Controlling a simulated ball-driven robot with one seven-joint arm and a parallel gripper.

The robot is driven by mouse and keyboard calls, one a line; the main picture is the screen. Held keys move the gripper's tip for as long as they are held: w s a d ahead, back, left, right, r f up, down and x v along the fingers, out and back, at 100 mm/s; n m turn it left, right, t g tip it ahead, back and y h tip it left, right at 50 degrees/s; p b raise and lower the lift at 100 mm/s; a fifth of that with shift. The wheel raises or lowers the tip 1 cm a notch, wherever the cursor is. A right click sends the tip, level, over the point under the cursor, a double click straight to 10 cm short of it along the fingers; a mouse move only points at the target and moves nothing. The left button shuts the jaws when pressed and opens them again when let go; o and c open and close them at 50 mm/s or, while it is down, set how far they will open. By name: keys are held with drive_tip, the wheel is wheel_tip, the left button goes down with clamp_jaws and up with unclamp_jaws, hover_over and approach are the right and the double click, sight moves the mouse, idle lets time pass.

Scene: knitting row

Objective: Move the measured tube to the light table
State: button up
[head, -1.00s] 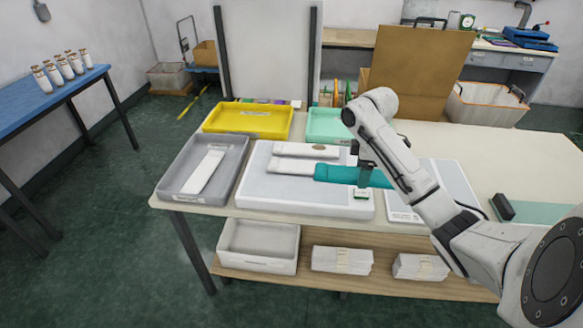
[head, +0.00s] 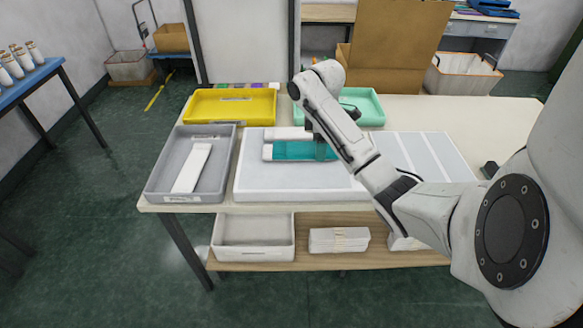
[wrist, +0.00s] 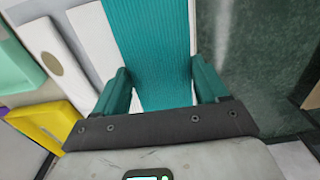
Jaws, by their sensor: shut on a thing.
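The teal ribbed knit tube (head: 295,150) lies lengthwise over the left white panel on the table; it also shows in the wrist view (wrist: 152,50). A white flat strip (head: 267,152) shows just beyond its left end. My gripper (head: 321,148) is at the tube's right part, and in the wrist view my fingers (wrist: 162,85) sit at both edges of the tube, shut on it. The left white panel (head: 290,185), which looks like the light table, is under the tube. Whether the tube rests on it or hangs just above, I cannot tell.
A white strip with an oval mark (wrist: 48,48) lies beside the tube. A grey tray (head: 155,180) holding a white strip is at left. A yellow tray (head: 230,118) and a mint tray (head: 370,118) stand behind. Another white panel (head: 425,155) is at right.

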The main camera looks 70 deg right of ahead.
sight(293, 146)
drive_tip(key=w+f+b, duration=0.1)
drive_tip(key=w+f, duration=0.1)
drive_tip(key=w+a+f+b, duration=0.1)
drive_tip(key=w+f+b, duration=0.1)
drive_tip(key=w+a+f+b, duration=0.1)
drive_tip(key=w+f, duration=0.1)
drive_tip(key=shift+w+f, duration=0.2)
drive_tip(key=shift+w, duration=0.15)
drive_tip(key=shift+w+a+f+p, duration=0.1)
drive_tip(key=shift+f+p, duration=0.1)
drive_tip(key=shift+f, duration=0.45)
drive_tip(key=shift+w+a+f+p, duration=0.1)
drive_tip(key=shift+w+f+p, duration=0.1)
drive_tip(key=shift+f, duration=0.5)
drive_tip(key=shift+w+f+p, duration=0.1)
drive_tip(key=shift+f+p, duration=0.1)
drive_tip(key=shift+f, duration=0.45)
drive_tip(key=shift+f, duration=0.1)
drive_tip(key=o, duration=1.1)
wheel_tip(293, 146, up, 11)
drive_tip(key=shift+s+f+p, duration=0.1)
drive_tip(key=shift+p, duration=0.9)
drive_tip(key=shift+r+p, duration=0.55)
drive_tip(key=shift+r, duration=0.2)
